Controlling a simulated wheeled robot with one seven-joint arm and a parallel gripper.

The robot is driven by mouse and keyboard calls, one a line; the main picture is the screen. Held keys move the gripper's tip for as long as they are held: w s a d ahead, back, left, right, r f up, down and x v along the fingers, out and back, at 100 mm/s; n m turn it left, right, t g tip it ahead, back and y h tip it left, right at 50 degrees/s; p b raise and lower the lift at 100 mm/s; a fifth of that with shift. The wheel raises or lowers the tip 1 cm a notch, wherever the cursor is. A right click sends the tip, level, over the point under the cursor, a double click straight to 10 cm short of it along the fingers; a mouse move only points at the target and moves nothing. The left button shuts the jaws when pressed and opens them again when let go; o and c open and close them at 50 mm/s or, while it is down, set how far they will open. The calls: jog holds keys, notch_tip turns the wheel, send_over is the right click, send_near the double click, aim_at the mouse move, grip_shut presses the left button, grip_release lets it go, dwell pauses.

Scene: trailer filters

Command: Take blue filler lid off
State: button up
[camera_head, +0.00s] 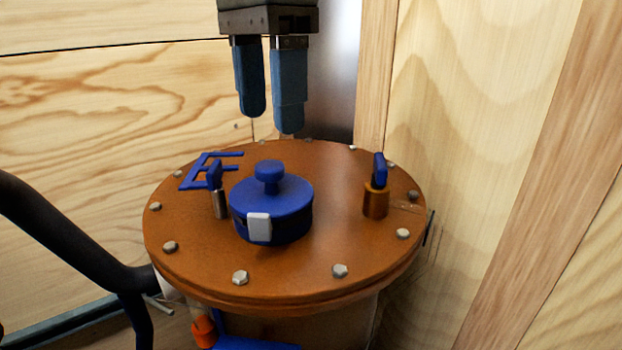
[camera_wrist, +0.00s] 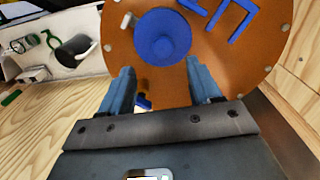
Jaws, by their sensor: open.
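The blue filler lid (camera_head: 271,205) is a round cap with a small knob on top and a white tab on its front side. It sits on the round copper-coloured tank top (camera_head: 320,250), left of its middle. It also shows in the wrist view (camera_wrist: 162,37), beyond the fingertips. My gripper (camera_head: 269,122) is open and empty, pointing down, with two blue fingers. In the head view it appears above and behind the lid, apart from it. In the wrist view the fingers (camera_wrist: 160,78) are spread to either side, with the lid between their lines.
A blue-handled valve (camera_head: 376,190) on a brass base stands right of the lid. A silver post with a blue handle (camera_head: 217,190) and a blue bracket (camera_head: 205,168) stand left. Several bolts ring the rim. Wooden walls (camera_head: 480,120) stand close at the right and back. A black hose (camera_head: 70,240) runs at the left.

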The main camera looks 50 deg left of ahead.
aim_at(270, 164)
jog(key=f, duration=0.2)
jog(key=f+p, duration=0.1)
jog(key=f, duration=0.4)
jog(key=shift+s+a+f, duration=0.1)
jog(key=shift+a, duration=0.15)
jog(key=c, duration=1.1)
jog(key=shift+r, duration=0.55)
notch_tip(270, 164, up, 3)
jog(key=shift+f+b, duration=0.15)
jog(key=shift+b, duration=0.15)
jog(key=w+d+r+b, duration=0.1)
jog(key=w+d+r, duration=0.1)
jog(key=d, duration=0.3)
jog(key=w+d+r+b, duration=0.1)
jog(key=w+d+r, duration=0.1)
jog(key=d+r, duration=0.3)
jog(key=shift+w+d+r, duration=0.15)
jog(key=shift+w+d, duration=0.2)
jog(key=shift+w, duration=0.05)
